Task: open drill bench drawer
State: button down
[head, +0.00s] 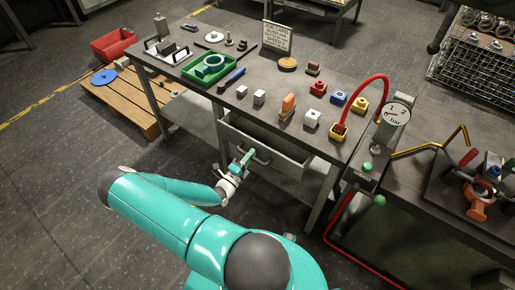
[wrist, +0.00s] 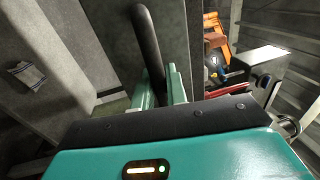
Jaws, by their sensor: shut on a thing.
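The drill bench drawer (head: 282,155) is under the bench top and stands out from it, with part of its inside showing in the head view. My gripper (head: 246,158) is at the left part of the drawer front, shut on the drawer handle (head: 263,157). In the wrist view the handle (wrist: 147,40) is a dark rounded bar running down between the fingers of my gripper (wrist: 159,88). The grey drawer front (wrist: 175,35) is just beyond it. The lower end of the handle is hidden by my gripper.
The bench top (head: 262,78) carries a green tray (head: 208,67), a sign (head: 277,37), several small blocks and a red hose (head: 368,83). A pallet (head: 128,100) with a red bin (head: 113,43) stands at left. The floor in front at left is clear.

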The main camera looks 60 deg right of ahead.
jog(key=r+v, duration=0.2)
jog(key=v, duration=1.2)
jog(key=shift+a+r, duration=0.35)
jog(key=c, duration=1.5)
grip_release()
jog(key=v, duration=1.4)
jog(key=shift+r, duration=0.1)
